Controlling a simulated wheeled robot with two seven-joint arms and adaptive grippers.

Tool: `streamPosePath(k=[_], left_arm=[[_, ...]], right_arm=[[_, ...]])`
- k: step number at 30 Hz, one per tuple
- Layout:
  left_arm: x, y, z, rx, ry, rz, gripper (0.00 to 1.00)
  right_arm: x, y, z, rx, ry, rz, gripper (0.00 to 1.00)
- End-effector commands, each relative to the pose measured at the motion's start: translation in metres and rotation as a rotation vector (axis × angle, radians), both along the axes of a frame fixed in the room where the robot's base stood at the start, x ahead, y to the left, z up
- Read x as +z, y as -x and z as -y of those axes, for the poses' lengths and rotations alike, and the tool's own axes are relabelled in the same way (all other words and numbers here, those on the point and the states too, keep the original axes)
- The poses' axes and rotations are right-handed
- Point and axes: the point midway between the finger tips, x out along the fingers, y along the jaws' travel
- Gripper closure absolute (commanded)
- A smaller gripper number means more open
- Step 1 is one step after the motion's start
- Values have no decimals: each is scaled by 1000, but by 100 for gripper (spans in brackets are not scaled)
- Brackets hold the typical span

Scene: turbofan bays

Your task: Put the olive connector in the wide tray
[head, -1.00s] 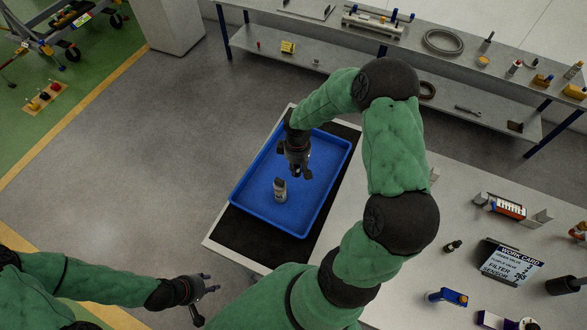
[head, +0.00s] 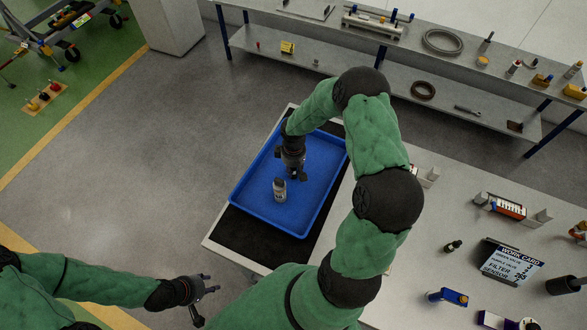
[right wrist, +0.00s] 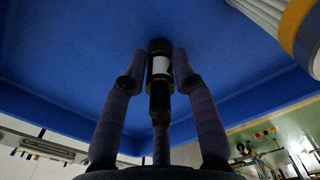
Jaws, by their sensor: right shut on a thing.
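The wide tray (head: 243,201) is blue and lies on a black mat on the near left part of the bench. My right gripper (head: 297,176) is over the tray's inside, pointing down. In the right wrist view its fingers (right wrist: 160,72) are shut on the dark olive connector (right wrist: 159,66), which has a pale label. The tray's blue floor and walls (right wrist: 90,60) fill the view behind it; I cannot tell whether the connector touches the floor. In the head view the connector is hidden by the gripper. My left gripper (head: 207,298) is open and empty, away from the bench.
A pale bottle-like part (head: 280,190) stands in the tray close to my right gripper. A work card (head: 513,263), a small dark fitting (head: 453,246) and a blue-and-white part (head: 448,296) are on the bench at right. A long shelf (head: 330,60) stands at the back.

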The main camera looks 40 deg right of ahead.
Motion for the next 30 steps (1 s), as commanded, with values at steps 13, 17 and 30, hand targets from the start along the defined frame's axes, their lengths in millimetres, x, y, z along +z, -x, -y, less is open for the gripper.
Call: streamPosePath(k=[13,17,30], left_arm=[[-3,0,0,0,0,0,60],[-3,0,0,0,0,0,60],[4,0,0,0,0,0,60]], right_arm=[[-3,0,0,0,0,0,48],[-3,0,0,0,0,0,48],[58,-1,0,0,2,4,48]])
